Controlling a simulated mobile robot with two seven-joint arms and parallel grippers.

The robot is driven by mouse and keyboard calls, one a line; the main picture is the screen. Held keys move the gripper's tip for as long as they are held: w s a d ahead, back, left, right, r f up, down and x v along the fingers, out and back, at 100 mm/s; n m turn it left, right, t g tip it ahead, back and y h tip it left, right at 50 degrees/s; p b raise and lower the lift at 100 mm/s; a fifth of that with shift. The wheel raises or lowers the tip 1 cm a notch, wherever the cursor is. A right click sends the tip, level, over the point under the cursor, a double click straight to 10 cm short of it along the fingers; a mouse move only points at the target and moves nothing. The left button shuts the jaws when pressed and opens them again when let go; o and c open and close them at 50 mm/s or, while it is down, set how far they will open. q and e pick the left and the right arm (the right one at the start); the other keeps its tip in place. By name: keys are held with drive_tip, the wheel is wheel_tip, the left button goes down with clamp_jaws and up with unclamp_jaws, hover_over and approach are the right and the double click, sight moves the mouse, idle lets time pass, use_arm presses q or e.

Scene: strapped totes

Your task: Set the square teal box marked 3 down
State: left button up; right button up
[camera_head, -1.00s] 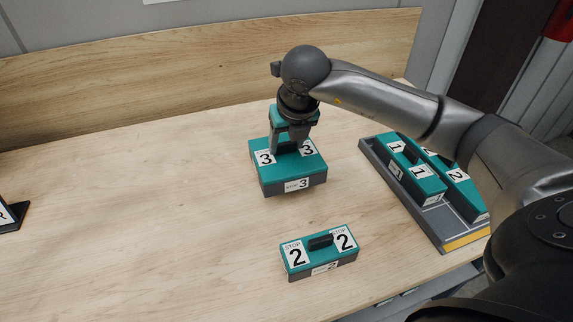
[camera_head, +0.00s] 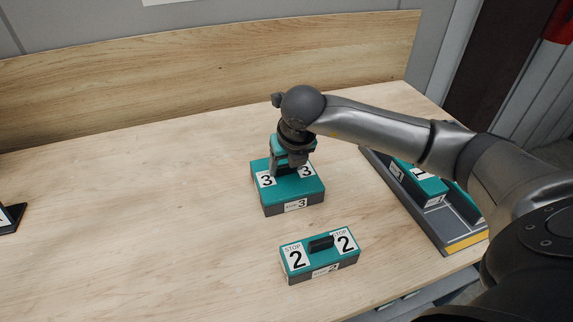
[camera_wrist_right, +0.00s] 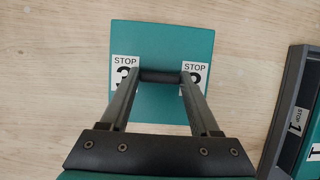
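The square teal box marked 3 (camera_head: 301,189) is upright at the middle of the wooden table, with a grey lower part and white number labels. In the right wrist view the box (camera_wrist_right: 161,42) shows from above, its dark handle between my fingers. My right gripper (camera_head: 289,171) is above the box and shut on its handle; the fingers also show in the wrist view (camera_wrist_right: 161,77). The box's underside is at or very close to the table top; I cannot tell if it touches.
A teal box marked 2 (camera_head: 320,256) stands just in front of the held box. A grey tray (camera_head: 424,221) with teal boxes is on the right, partly hidden by my arm.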

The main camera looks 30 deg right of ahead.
drive_tip(key=o, duration=0.4)
drive_tip(key=shift+c, duration=0.2)
drive_tip(key=shift+r, duration=0.1)
drive_tip(key=shift+r+p, duration=0.15)
drive_tip(key=shift+p, duration=0.15)
drive_tip(key=p+v, duration=0.1)
drive_tip(key=v, duration=1)
drive_tip(key=shift+s+r, duration=0.3)
drive_tip(key=shift+r, duration=0.05)
drive_tip(key=shift+a, duration=0.1)
